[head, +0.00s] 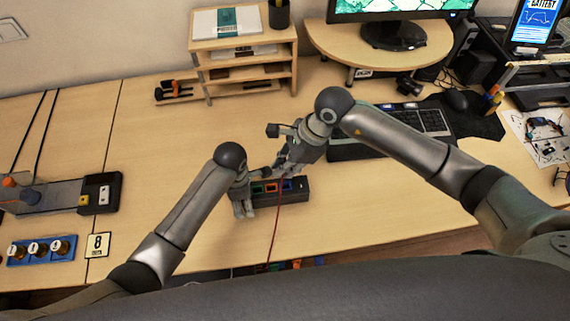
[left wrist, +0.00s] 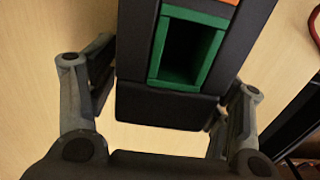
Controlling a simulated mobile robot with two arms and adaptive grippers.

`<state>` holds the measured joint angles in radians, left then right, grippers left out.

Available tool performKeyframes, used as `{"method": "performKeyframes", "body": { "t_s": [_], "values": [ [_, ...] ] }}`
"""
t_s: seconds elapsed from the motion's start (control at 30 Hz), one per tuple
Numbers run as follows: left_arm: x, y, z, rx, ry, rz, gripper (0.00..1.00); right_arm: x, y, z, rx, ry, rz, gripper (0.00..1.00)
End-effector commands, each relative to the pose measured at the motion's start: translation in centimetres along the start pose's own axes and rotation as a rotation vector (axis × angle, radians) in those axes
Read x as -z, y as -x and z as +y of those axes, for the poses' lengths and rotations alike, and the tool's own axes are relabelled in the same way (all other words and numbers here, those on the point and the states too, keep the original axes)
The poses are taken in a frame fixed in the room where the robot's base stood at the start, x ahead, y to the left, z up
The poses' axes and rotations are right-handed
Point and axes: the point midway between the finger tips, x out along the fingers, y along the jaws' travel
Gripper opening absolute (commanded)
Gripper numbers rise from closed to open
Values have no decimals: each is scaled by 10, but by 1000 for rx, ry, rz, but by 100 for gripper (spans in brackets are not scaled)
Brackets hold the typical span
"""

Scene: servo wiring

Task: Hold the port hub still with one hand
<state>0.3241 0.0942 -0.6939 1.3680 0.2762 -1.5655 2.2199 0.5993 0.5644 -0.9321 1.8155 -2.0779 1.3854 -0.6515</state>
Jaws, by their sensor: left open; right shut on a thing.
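The port hub (head: 298,195) is a long black block on the table's front part, with green, orange and blue framed ports on top. Its end with the green port (left wrist: 160,105) fills the upper middle of the left wrist view. My left gripper (head: 243,209) is open at the hub's left end, with one finger on either side; contact is not clear. My right gripper (head: 279,168) is just above and behind the hub, shut on a red cable (head: 275,230). The cable hangs across the hub toward the front edge. Its held end is hidden by the fingers.
A keyboard (head: 432,120) and monitor stand (head: 430,50) are at the back right. A wooden shelf (head: 203,60) stands behind. At the left are a grey device (head: 60,195) and a blue tray (head: 17,255) of brass-coloured pieces. The table left of the hub is mostly clear.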

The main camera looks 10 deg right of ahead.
Motion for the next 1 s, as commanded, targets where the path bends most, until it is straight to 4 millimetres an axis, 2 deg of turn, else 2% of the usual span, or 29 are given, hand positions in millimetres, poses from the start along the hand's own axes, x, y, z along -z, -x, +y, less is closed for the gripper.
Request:
{"method": "performKeyframes", "body": {
  "t_s": [0.2, 0.33, 0.7, 0.83, 1.0],
  "values": [
    [0, 2, 0, -1, 0, 0, 73, 0, 0, 0, 0, 0, 0, 0],
    [-1, 12, 1, -3, 0, -2, 73, 0, 0, 0, 0, 0, 0, 0],
    [-3, 78, 2, -7, -2, -8, 73, 1, -2, 1, -3, -2, 3, 0],
    [-2, 95, 1, -5, -2, -6, 73, 1, -1, 1, -2, -1, 2, 0],
    [-1, 106, 1, -3, 0, -3, 73, 0, 0, 0, -1, 0, 1, 0]
  ]
}}
